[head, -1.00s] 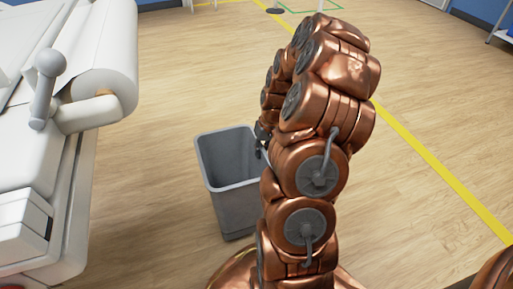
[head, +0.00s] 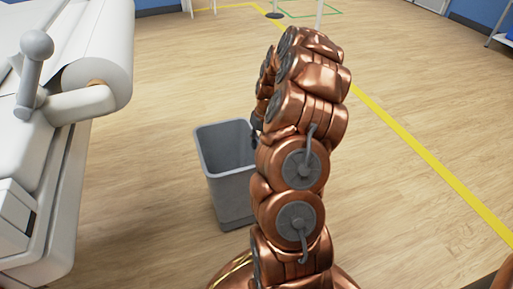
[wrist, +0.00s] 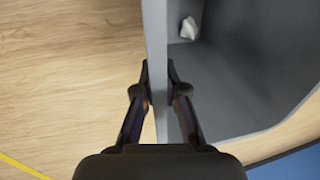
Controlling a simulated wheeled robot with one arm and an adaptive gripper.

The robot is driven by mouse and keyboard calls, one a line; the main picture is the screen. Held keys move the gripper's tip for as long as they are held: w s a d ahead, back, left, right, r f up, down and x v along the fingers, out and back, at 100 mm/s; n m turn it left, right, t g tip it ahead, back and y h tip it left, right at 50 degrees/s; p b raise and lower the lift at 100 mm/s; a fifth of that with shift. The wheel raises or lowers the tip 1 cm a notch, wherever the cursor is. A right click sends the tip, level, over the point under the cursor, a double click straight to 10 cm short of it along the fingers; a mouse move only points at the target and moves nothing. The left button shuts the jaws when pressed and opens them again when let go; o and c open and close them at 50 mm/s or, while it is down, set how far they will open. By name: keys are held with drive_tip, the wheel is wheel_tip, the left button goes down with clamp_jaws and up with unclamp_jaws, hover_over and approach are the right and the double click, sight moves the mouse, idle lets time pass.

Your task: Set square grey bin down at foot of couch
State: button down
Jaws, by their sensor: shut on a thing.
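The square grey bin (head: 228,188) stands upright in the head view, left of my arm. I cannot tell whether its base touches the floor. My gripper (head: 256,132) is at the bin's right rim, mostly hidden behind my arm. In the wrist view my gripper (wrist: 158,78) is shut on the bin's thin wall, one finger on each side. The bin's inside (wrist: 240,70) shows on the right, with a small crumpled white thing (wrist: 189,28) in it. The white couch (head: 50,190) is at the left in the head view, with a gap between it and the bin.
A paper roll (head: 100,70) and a grey-knobbed lever (head: 35,75) stick out from the couch end. A yellow line (head: 420,155) crosses the wooden floor at the right. The floor (head: 190,70) beyond the bin is clear. A white-legged stand (head: 500,30) is far right.

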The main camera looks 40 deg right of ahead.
drive_tip(key=shift+x, duration=0.85)
drive_tip(key=shift+d+f, duration=0.15)
drive_tip(key=shift+f, duration=0.05)
drive_tip(key=c, duration=1.2)
unclamp_jaws()
